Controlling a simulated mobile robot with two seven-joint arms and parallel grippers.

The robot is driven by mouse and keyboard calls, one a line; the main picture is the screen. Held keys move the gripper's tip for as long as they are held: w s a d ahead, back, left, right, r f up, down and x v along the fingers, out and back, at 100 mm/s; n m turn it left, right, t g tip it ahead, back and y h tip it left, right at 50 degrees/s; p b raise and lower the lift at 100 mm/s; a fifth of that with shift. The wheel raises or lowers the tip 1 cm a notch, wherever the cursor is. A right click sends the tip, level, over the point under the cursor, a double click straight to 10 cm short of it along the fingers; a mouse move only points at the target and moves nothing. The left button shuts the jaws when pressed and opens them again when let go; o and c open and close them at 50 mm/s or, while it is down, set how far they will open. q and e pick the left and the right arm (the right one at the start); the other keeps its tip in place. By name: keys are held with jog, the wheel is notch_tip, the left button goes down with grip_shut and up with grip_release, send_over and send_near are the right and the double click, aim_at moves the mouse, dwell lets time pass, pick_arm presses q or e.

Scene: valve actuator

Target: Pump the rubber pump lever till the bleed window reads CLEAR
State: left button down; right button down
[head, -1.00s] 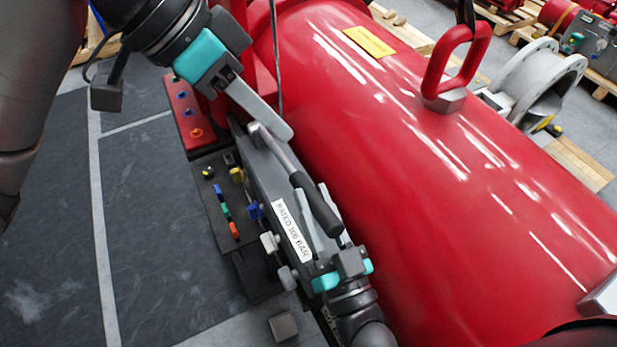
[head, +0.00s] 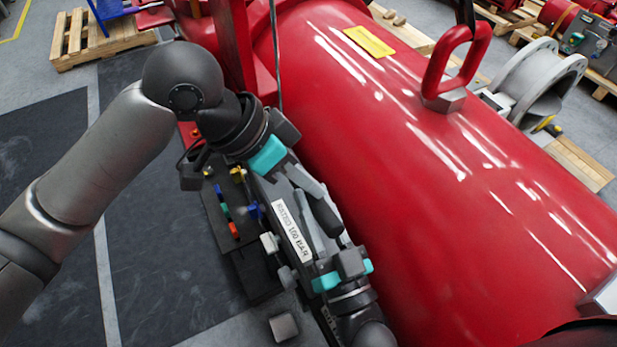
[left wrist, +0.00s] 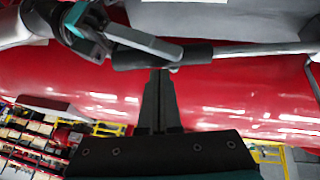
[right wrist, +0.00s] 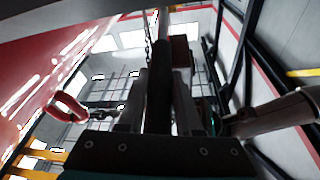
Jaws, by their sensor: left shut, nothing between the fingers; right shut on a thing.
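The pump lever has a black rubber grip (head: 325,214) along the top of the dark pump unit beside the red cylinder. Its metal rod (left wrist: 250,48) shows in the left wrist view. My right gripper (head: 316,203) is shut on the rubber grip, which stands between its fingers in the right wrist view (right wrist: 158,90). My left gripper (head: 319,190) is shut and empty, its tips at or very near the grip; I cannot tell whether they touch. It covers the lever's rod in the head view. I cannot make out the bleed window or its reading.
The large red cylinder (head: 420,170) fills the right side, with a red lifting eye (head: 455,62) on top. A white label (head: 294,230) reads RATED 100 BAR. Coloured fittings (head: 226,210) line the unit's left side. Dark floor mats (head: 150,260) lie open at left.

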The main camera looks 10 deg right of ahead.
pick_arm(q)
jog(key=shift+s+f, duration=0.35)
jog(key=shift+f, duration=0.45)
jog(key=shift+d+f, duration=0.1)
pick_arm(e)
jog(key=shift+r, duration=0.1)
jog(key=c, duration=0.9)
grip_release()
jog(key=o, duration=0.3)
